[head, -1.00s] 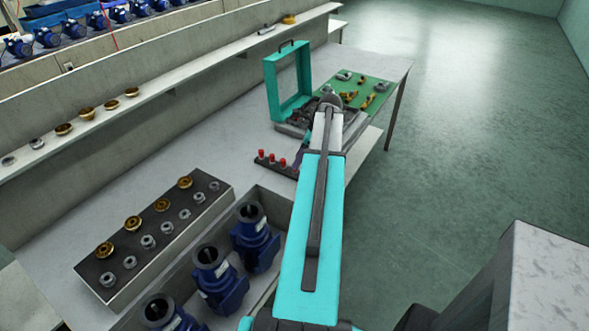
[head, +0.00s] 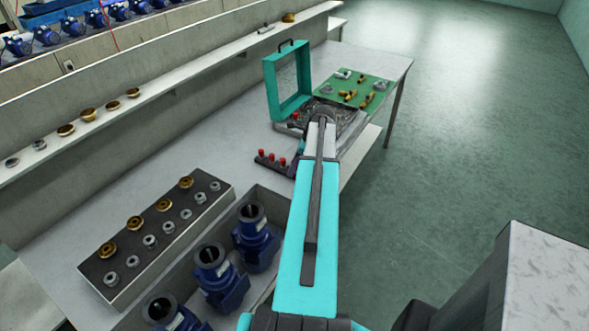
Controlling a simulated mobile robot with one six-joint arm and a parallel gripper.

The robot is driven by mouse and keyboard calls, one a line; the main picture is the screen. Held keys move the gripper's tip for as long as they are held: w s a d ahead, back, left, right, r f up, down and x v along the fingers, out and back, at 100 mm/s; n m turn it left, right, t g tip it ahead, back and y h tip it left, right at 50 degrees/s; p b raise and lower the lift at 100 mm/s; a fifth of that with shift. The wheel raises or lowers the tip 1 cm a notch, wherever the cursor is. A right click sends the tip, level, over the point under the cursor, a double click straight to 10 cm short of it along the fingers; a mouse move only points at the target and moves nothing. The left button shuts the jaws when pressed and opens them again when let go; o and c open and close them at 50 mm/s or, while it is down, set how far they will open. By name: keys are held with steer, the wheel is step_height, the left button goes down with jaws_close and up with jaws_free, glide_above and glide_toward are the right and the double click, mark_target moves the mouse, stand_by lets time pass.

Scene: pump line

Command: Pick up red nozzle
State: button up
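Several small red nozzles stand upright in a row on a dark holder on the table: a left one (head: 260,153), a middle one (head: 271,157) and a right one (head: 282,162). Another small red piece (head: 295,115) shows by the open teal case (head: 271,90). My arm reaches forward over the table, its far end just right of the dark holder (head: 268,164). My gripper is mostly hidden behind my own arm, beside the holder's right end. Its fingers cannot be made out, nor whether they touch anything.
A dark tray (head: 120,247) of brass and grey parts and a bin of blue pumps (head: 257,238) stand in front. A shelf (head: 160,88) runs along the left. Bare table (head: 215,150) lies left of the holder.

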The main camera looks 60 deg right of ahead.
jaws_close()
steer(key=shift+r, duration=0.15)
steer(key=shift+r+b, duration=0.85)
steer(key=shift+r, duration=0.8)
steer(key=shift+s+d+r+b, duration=0.25)
steer(key=shift+s+d+b, duration=0.4)
steer(key=shift+s+d, duration=1.25)
steer(key=shift+s+d+r+b, duration=0.25)
steer(key=shift+s+d+b, duration=0.7)
steer(key=shift+d, duration=1.5)
steer(key=shift+s+d+r+b, duration=0.25)
steer(key=shift+s+d+b, duration=0.1)
steer(key=shift+s+d, duration=1.65)
steer(key=shift+d, duration=0.1)
